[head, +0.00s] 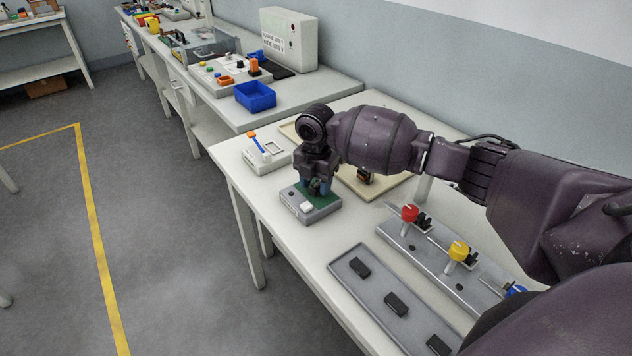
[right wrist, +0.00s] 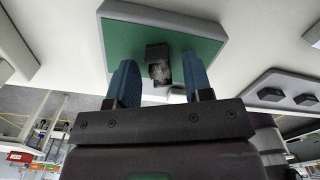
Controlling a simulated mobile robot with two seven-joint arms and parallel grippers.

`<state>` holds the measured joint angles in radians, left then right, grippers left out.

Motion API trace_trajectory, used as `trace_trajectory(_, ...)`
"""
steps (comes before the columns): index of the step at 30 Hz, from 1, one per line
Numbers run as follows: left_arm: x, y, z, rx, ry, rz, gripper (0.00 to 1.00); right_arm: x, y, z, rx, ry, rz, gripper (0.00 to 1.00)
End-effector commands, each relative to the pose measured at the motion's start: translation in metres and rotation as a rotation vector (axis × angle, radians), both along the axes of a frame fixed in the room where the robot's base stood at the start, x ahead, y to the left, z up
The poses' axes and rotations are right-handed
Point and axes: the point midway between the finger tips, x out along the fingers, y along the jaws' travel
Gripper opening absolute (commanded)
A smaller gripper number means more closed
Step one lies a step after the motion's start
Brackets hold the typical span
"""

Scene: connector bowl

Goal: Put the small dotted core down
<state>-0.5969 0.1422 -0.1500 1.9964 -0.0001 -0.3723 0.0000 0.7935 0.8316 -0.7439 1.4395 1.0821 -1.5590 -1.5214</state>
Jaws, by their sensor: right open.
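My right gripper (head: 316,186) is open, pointing down over a grey box with a green top (head: 327,199). In the right wrist view its two blue fingers (right wrist: 160,88) stand apart. A small dark core (right wrist: 158,66) with a speckled grey face is between and just beyond the fingertips, against the green top (right wrist: 120,45). There is a gap on each side of the core, and it seems to rest on the green top or in a dark holder there; I cannot tell which. In the head view the gripper mostly hides it. My left gripper is not in view.
A grey tray (head: 378,317) with several black blocks lies at the front. A grey rail (head: 429,260) carries red, yellow and blue knobs. A beige tray (head: 385,190) lies behind my gripper, and a white holder with an orange-and-blue tool (head: 262,150) stands to the left.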

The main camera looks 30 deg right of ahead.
Motion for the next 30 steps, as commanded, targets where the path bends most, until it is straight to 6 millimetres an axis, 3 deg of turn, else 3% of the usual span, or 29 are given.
trace_trajectory(7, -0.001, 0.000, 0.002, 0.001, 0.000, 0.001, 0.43, 0.000, -0.001, 0.012, -0.001, -0.002, 0.000, 0.46)
trace_trajectory(21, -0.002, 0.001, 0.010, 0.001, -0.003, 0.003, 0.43, 0.001, 0.000, 0.097, 0.000, -0.004, 0.000, 0.46)
trace_trajectory(30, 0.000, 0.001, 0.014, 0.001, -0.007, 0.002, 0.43, 0.000, 0.000, 0.122, -0.001, -0.001, -0.001, 0.46)
